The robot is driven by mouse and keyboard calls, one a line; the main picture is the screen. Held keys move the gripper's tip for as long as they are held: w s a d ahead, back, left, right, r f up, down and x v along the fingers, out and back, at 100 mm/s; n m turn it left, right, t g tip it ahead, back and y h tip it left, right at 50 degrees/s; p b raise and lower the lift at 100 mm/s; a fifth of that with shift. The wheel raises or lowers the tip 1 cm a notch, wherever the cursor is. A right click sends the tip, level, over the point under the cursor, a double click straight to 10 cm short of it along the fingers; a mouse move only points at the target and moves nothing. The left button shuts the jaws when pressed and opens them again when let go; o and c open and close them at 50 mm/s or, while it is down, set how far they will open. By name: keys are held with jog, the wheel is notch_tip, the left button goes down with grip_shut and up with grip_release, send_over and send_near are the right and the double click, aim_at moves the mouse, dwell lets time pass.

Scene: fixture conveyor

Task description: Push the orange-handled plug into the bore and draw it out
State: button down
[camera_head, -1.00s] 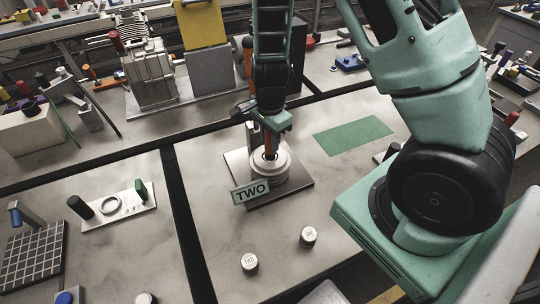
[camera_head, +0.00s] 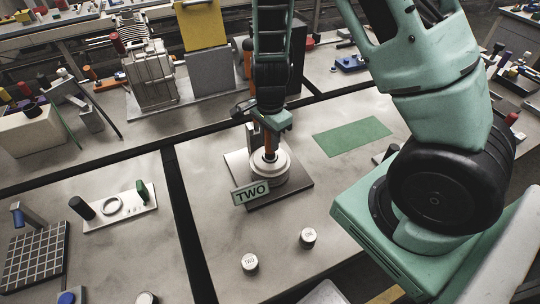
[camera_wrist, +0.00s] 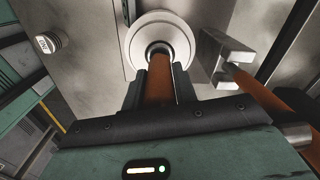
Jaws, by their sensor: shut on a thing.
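My gripper (camera_head: 270,130) is shut on the orange handle (camera_head: 269,143) of the plug, upright over the round pale fixture (camera_head: 281,166). In the wrist view the handle (camera_wrist: 160,80) stands between my gripper's fingers (camera_wrist: 158,88). Its lower end meets the dark bore (camera_wrist: 158,48) at the middle of the pale ring (camera_wrist: 178,32). How deep the plug sits in the bore cannot be told.
A second orange handle (camera_wrist: 262,95) and a grey metal holder (camera_wrist: 212,55) are close on the right in the wrist view. Two small round labelled pieces (camera_head: 249,263) (camera_head: 308,237) stand in front. A green mat (camera_head: 352,137) lies to the right. The table in front is mostly clear.

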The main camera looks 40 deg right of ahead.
jog(key=shift+r+p, duration=0.55)
jog(key=shift+r, duration=0.1)
dwell(0.3)
jog(key=shift+r+p, duration=3.1)
